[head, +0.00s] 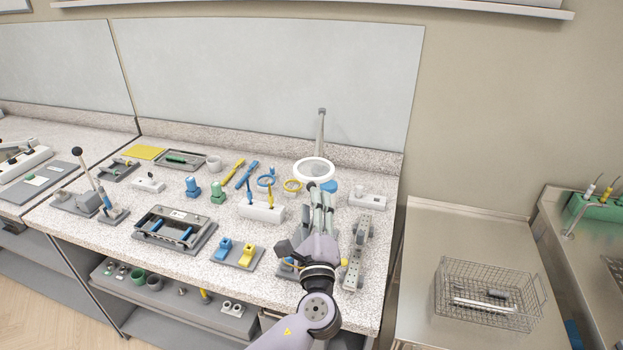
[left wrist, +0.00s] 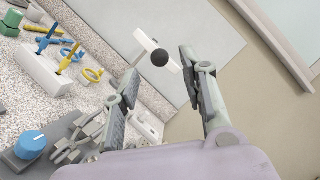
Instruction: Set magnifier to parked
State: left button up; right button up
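The magnifier's white ring (head: 315,171) stands above the back right of the speckled bench, with a thin grey post (head: 321,125) rising behind it. My left gripper (head: 322,194) reaches up to just below and in front of the ring, overlapping its lower edge in the head view. In the left wrist view, the left gripper (left wrist: 158,78) has its fingers apart. A white bar with a black ball (left wrist: 159,57) shows beyond and between the fingertips; I cannot tell whether they touch it, but it looks like part of the magnifier. My right gripper is not in view.
A white block with tools (head: 262,211), a blue and yellow fixture (head: 237,253) and a grey tray (head: 174,228) stand left of my arm. A grey fixture (head: 357,254) stands close on its right. A wire basket (head: 488,294) sits on the lower steel counter.

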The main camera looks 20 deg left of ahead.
aim_at(311, 182)
pick_arm(q)
jog(key=p+x, duration=0.1)
jog(key=x, duration=0.5)
grip_shut()
dwell(0.4)
jog(key=shift+r, duration=0.1)
